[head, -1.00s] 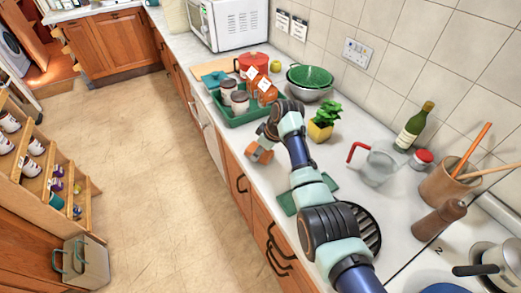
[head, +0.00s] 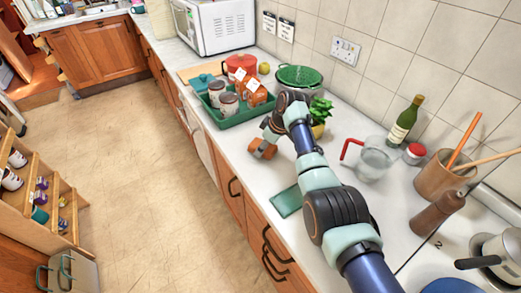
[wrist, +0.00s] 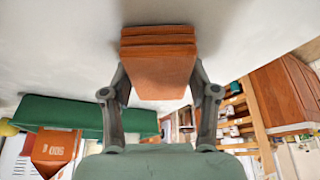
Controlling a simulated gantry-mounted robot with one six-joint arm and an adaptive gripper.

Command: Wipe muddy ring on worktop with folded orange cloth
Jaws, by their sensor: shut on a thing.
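My gripper (wrist: 160,95) is shut on the folded orange cloth (wrist: 158,60), a thick layered block between the two fingers in the wrist view. In the head view the cloth (head: 263,149) is at the worktop's front side, just nearer than the green tray. It is low over the pale worktop (head: 240,150); I cannot tell whether it touches. No muddy ring is distinguishable in either view; my arm covers part of the worktop.
The green tray (head: 213,118) with jars and orange boxes is just beyond the cloth. A plant (head: 320,110) stands behind my arm, with a clear jug (head: 374,160) and a bottle (head: 404,122) to the right. A flat green piece (head: 287,201) lies near the front edge.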

